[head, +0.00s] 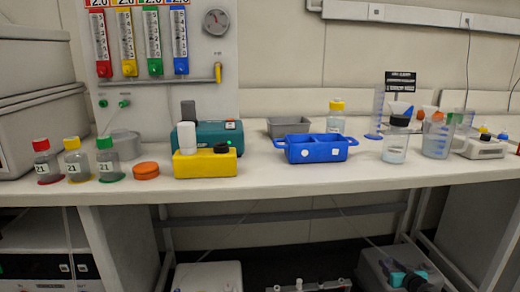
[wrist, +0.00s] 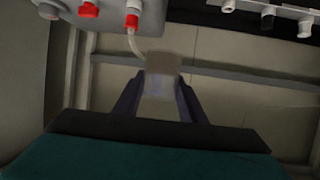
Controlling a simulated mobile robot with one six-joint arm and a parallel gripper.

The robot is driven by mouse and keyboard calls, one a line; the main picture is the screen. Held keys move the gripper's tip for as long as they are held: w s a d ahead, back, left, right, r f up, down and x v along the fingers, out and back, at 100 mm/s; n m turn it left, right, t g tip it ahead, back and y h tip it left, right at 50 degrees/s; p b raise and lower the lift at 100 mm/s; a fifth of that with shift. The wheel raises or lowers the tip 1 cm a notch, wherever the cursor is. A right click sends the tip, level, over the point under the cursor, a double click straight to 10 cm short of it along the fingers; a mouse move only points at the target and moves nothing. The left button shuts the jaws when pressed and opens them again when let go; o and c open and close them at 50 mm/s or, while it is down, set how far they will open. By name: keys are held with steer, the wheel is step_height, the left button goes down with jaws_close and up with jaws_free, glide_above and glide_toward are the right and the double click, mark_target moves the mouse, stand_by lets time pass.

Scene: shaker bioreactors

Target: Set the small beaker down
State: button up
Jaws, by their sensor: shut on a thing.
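In the wrist view my gripper (wrist: 161,88) is shut on a pale, translucent small beaker (wrist: 162,62). The beaker shows between the two dark fingers, its upper part reaching beyond their tips. Its lower part is blurred, and I cannot tell whether it holds anything. No surface shows touching it in that view. The white bench (head: 270,180) crosses the head view.
Three capped bottles, including a green-capped one (head: 108,160), and an orange lid (head: 146,170) stand at left. A yellow block (head: 205,165), a blue tray (head: 316,150) and a black-capped bottle (head: 396,145) follow rightward. The front strip between yellow block and black-capped bottle is clear.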

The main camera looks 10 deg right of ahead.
steer(key=w+a+r+n+g+y, duration=0.1)
steer(key=w+a+r+n+y, duration=0.3)
steer(key=a+r, duration=0.85)
steer(key=w+a+r+n+g+y, duration=0.1)
steer(key=w+a+r+n+y, duration=0.25)
steer(key=a+r, duration=0.9)
steer(key=s+a+r+n+g+y, duration=0.1)
steer(key=s+a+n+y, duration=0.15)
steer(key=a, duration=0.55)
steer(key=s+a+r+n+g+y, duration=0.1)
steer(key=s+a+r+g+y, duration=0.15)
steer(key=a, duration=0.55)
steer(key=s+a+f+n, duration=0.1)
steer(key=s+a+f, duration=0.1)
steer(key=s+f, duration=0.4)
steer(key=shift+s+a, duration=0.2)
steer(key=shift+s, duration=0.1)
